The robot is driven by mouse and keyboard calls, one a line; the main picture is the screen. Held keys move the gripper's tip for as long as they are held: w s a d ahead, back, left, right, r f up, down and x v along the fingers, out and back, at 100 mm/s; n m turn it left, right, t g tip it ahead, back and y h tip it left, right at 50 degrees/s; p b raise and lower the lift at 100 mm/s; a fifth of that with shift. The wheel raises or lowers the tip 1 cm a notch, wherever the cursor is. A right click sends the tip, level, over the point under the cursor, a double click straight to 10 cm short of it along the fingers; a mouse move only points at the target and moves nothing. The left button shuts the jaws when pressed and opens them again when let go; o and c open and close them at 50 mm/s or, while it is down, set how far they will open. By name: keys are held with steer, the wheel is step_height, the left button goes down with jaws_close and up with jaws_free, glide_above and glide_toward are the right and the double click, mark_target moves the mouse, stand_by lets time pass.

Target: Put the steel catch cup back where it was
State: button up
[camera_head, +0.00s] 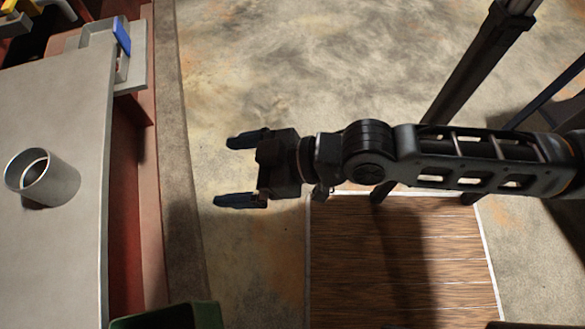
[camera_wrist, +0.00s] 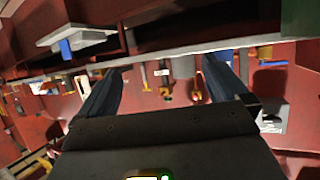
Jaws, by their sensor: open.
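The steel catch cup (camera_head: 45,179) stands upright on the grey worktop (camera_head: 62,105) at the left of the head view. It looks like an open metal cylinder and nothing touches it. My gripper (camera_head: 228,170) is open and empty, well to the right of the cup and beyond the worktop's edge, above the floor. In the wrist view my gripper (camera_wrist: 160,85) shows its two dark blue fingers spread apart. I cannot make out the cup in the wrist view.
A grey tray with a blue item (camera_head: 122,36) sits at the worktop's far right corner. A green bin (camera_head: 168,317) shows at the bottom edge. A wooden slatted platform (camera_head: 400,262) lies on the floor below my arm. The wrist view shows a red wall (camera_wrist: 210,25) and hanging tools.

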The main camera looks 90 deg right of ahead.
steer(key=s+a+r, duration=0.1)
steer(key=s+r, duration=0.2)
steer(key=s, duration=0.1)
steer(key=s+a+r+t, duration=0.1)
steer(key=s+a+r, duration=0.1)
steer(key=s, duration=0.3)
steer(key=shift+s+a+r+n+y, duration=0.3)
steer(key=shift+r+y, duration=0.1)
steer(key=shift+r, duration=0.05)
steer(key=shift+r+p, duration=0.35)
steer(key=shift+p, duration=0.05)
